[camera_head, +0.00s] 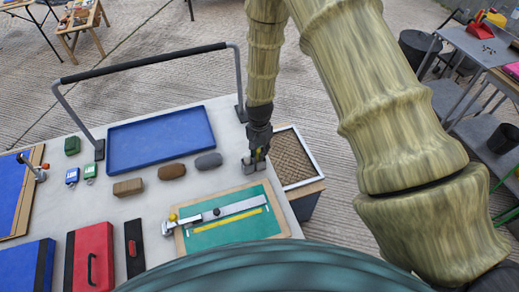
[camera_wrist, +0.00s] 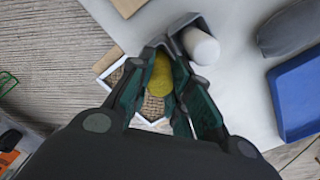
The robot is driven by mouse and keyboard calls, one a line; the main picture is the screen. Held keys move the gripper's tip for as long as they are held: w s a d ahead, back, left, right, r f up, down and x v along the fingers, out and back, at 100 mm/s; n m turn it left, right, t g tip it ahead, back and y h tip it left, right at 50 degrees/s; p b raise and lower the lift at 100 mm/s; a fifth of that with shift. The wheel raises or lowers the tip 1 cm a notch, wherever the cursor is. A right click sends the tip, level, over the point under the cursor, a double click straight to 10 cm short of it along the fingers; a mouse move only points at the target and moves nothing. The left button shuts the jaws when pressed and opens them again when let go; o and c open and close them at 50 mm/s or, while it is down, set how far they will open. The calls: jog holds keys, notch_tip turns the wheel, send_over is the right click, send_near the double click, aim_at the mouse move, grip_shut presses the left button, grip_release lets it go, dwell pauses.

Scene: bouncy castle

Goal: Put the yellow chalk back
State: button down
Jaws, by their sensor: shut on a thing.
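My gripper (camera_wrist: 163,95) is shut on the yellow chalk (camera_wrist: 160,72), whose round end shows between the fingers in the wrist view. A dark holder (camera_wrist: 179,22) is right beside the fingertips, with a white chalk (camera_wrist: 201,46) standing in it. In the head view my gripper (camera_head: 258,150) points down at the table's right edge, over the small holder (camera_head: 252,167). The fingers hide part of the holder there. I cannot tell whether the yellow chalk touches the holder.
A framed box with a brown textured inside (camera_head: 290,157) stands just right of the table edge. Brown and grey blocks (camera_head: 172,172), a blue tray (camera_head: 160,138) and a green board with a ruler (camera_head: 232,222) lie nearby. A dark rail (camera_head: 145,62) spans the table's back.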

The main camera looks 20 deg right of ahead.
jog(key=shift+f, duration=0.1)
jog(key=shift+s, duration=0.2)
jog(key=c, duration=1.3)
grip_release()
jog(key=shift+w, duration=0.1)
notch_tip(320, 180, up, 12)
jog(key=b, duration=0.5)
jog(key=shift+r, duration=0.2)
